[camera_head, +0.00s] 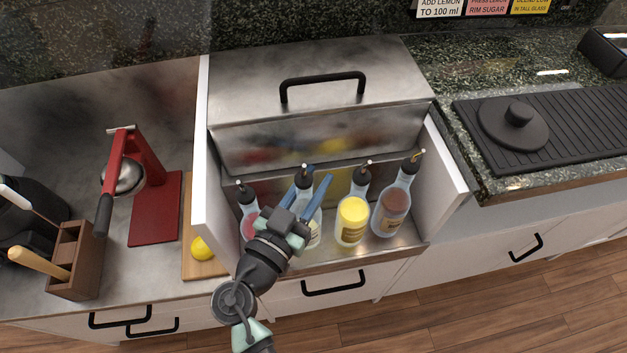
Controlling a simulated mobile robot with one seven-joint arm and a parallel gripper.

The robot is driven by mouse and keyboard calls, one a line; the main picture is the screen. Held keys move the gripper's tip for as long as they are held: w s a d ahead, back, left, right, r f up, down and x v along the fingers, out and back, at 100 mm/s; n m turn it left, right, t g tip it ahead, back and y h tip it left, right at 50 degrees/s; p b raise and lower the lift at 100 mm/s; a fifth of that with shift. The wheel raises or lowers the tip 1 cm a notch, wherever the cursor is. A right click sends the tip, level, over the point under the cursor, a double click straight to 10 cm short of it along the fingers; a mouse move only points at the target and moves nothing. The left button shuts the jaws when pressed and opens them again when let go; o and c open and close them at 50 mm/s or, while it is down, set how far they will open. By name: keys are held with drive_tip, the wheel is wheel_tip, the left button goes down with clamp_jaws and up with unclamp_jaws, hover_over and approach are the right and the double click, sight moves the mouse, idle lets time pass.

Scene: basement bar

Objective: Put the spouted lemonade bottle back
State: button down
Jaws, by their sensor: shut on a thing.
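My gripper (305,187) is shut on the neck of a clear spouted bottle with a dark cap (304,171), which I take for the lemonade bottle. Its blue fingers lie on either side of the neck. The bottle's pale body (316,228) is mostly hidden behind my gripper. It is about upright, second from left in a row in the open steel bottle well (405,243). I cannot tell whether its base touches the well floor.
A pink-red bottle (248,222) stands left of the held one; a yellow bottle (352,219) and a brown-red bottle (391,208) stand right. White side panels (446,166) flank the well. A steel lid (320,85) is behind. A red press (146,165) stands left.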

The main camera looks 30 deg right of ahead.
drive_tip(key=shift+r, duration=0.1)
drive_tip(key=c, duration=1.1)
unclamp_jaws()
drive_tip(key=shift+f, duration=0.25)
drive_tip(key=o, duration=0.5)
drive_tip(key=shift+r, duration=0.2)
drive_tip(key=shift+s+a, duration=0.1)
drive_tip(key=v, duration=1.1)
drive_tip(key=shift+s+a+b, duration=0.25)
drive_tip(key=shift+a+b, duration=0.05)
drive_tip(key=shift+b, duration=0.1)
